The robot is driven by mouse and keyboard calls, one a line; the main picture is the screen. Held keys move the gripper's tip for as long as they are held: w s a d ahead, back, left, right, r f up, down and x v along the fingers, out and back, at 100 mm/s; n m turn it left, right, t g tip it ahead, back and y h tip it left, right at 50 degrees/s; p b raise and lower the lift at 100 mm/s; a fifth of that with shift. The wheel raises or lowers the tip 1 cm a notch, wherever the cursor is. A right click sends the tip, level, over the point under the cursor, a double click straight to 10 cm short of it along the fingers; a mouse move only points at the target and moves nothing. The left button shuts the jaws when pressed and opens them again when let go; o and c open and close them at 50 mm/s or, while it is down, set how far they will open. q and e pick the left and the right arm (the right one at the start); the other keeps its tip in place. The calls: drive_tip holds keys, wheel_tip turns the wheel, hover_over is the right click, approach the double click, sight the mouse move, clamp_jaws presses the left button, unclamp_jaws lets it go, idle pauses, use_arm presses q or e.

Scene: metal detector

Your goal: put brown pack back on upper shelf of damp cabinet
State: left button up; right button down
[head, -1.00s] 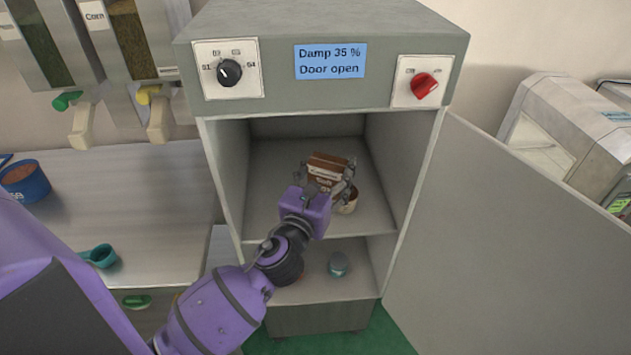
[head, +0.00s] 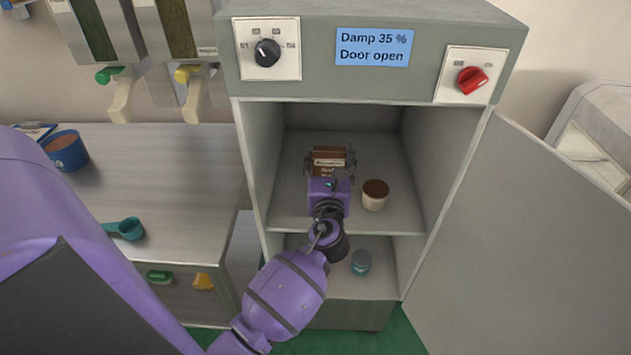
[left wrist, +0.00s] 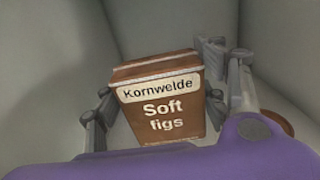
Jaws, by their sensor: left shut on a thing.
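The brown pack (head: 329,155), labelled "Kornwelde Soft figs" in the left wrist view (left wrist: 163,110), is at the upper shelf (head: 290,210) of the damp cabinet (head: 365,88). My left gripper (head: 331,165) reaches in through the open front and has its fingers on both sides of the pack, shut on it. The pack looks upright and slightly tilted in the left wrist view. Its underside is hidden by my gripper, so I cannot tell whether it touches the shelf. My right gripper is not in view.
A cup with brown contents (head: 375,195) stands on the upper shelf just right of my gripper. A small teal-lidded jar (head: 361,262) stands on the lower shelf. The cabinet door (head: 520,240) hangs open at the right. A counter (head: 185,190) with a blue tub (head: 66,151) is at the left.

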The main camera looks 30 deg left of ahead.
sight(319, 170)
use_arm(q)
drive_tip(key=f, duration=0.1)
drive_tip(key=a+f, duration=0.1)
drive_tip(key=f, duration=0.1)
drive_tip(key=shift+s+a+f, duration=0.1)
drive_tip(key=shift+s+a, duration=0.25)
drive_tip(key=shift+s+a+f+b, duration=0.15)
drive_tip(key=shift+a+f+b, duration=0.2)
drive_tip(key=shift+f, duration=0.05)
drive_tip(key=f, duration=0.1)
drive_tip(key=a+f+b, duration=0.1)
drive_tip(key=f, duration=0.2)
drive_tip(key=shift+s+a, duration=0.15)
drive_tip(key=shift+s, duration=0.1)
drive_tip(key=shift+f, duration=0.3)
drive_tip(key=shift+r, duration=0.1)
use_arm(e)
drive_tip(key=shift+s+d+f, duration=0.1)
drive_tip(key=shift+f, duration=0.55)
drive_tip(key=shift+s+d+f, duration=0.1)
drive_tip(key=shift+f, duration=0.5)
